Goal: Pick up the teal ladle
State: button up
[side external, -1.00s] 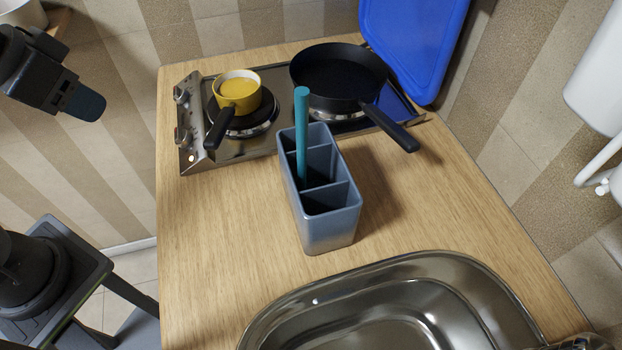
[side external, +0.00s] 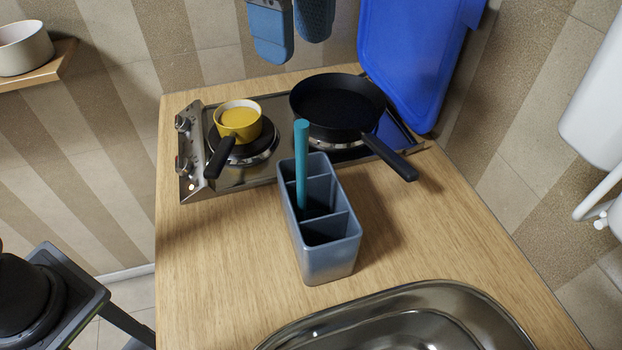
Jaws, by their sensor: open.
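The teal ladle (side external: 302,165) stands nearly upright in a grey-blue utensil holder (side external: 328,262). Only its straight handle shows; its lower end is hidden inside the holder, in what looks like the middle compartment. My gripper (side external: 293,50) is at the top edge of the view, fingers pointing down. Its two blue-grey fingers are apart with nothing between them. It appears above and behind the ladle's top, clear of it; the exact distance is hard to tell.
A hob behind the holder carries a yellow pot (side external: 239,122) and a black pan (side external: 336,106), whose handle reaches toward the right. A blue board (side external: 415,60) leans on the wall. A steel sink (side external: 420,315) is in front. The wooden counter (side external: 215,260) left of the holder is clear.

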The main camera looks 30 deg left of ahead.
aim_at(300, 122)
jog(key=shift+d+f, duration=0.15)
jog(key=shift+d, duration=0.15)
jog(key=shift+f, duration=0.3)
notch_tip(300, 122, down, 8)
jog(key=shift+s+r, duration=0.1)
jog(key=shift+r, duration=0.05)
jog(key=shift+w+a+f, duration=0.1)
jog(key=shift+f, duration=1.25)
jog(key=shift+w+f, duration=0.1)
jog(key=shift+f, duration=1.2)
grip_shut()
